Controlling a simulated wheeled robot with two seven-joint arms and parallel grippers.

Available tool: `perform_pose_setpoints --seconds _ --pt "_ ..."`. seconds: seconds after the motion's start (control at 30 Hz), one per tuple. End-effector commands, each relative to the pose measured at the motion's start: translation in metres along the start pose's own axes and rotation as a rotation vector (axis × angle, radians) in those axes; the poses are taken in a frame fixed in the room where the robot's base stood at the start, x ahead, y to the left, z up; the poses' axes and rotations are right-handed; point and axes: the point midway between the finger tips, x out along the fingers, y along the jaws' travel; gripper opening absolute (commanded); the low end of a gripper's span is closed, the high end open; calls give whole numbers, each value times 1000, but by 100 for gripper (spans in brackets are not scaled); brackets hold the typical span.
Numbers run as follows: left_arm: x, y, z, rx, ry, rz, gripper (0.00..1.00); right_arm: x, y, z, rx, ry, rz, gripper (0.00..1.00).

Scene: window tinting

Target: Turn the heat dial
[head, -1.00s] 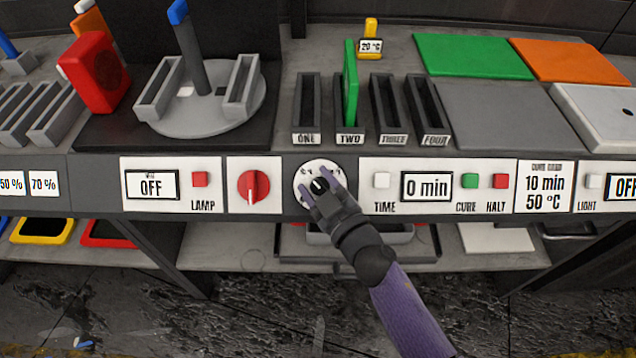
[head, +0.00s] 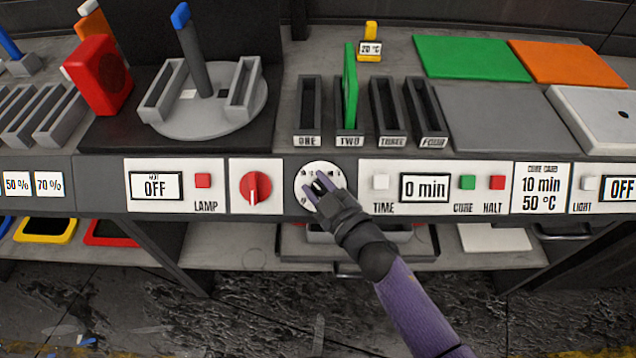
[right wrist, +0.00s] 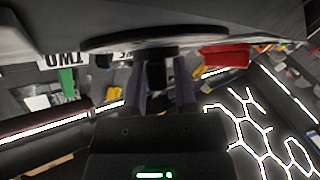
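The heat dial (head: 308,173) is a round white plate with small marks and a dark knob, on the front panel between the red rotary knob and the TIME button. My right gripper (head: 319,186) is at its front, with one finger on each side of the dark knob, and looks shut on it. In the right wrist view the gripper (right wrist: 159,75) has the dark knob between its fingers, below the dark disc edge. The gripper hides the lower part of the dial, and its marks are too small to read. My left gripper is not in view.
The red rotary knob (head: 255,188) is to the left, with the LAMP button (head: 203,181) beyond it. The TIME button (head: 381,182) and the "0 min" display (head: 425,187) are close on the right. Slotted holders (head: 309,112) stand on the counter above.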

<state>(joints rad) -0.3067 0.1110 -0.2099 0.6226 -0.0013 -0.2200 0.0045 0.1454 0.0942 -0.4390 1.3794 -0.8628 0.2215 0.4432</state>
Motion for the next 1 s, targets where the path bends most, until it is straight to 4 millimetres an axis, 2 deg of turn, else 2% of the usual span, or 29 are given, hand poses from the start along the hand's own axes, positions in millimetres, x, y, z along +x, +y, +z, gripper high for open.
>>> perform_pose_setpoints --seconds 0.03,0.07,0.1,0.33,0.43,0.8,1.0 --pt "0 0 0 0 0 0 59 0 0 0 0 0 0 48" --pt "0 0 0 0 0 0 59 0 0 0 0 0 0 54" --pt "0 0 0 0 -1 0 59 0 0 0 0 0 0 56" --pt "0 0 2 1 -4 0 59 0 0 0 0 0 0 56" --pt "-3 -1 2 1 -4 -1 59 -7 0 -1 0 0 0 56" --pt "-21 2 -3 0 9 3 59 -84 0 -1 0 -2 -1 56" --pt "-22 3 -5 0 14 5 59 -100 0 0 0 0 1 56"
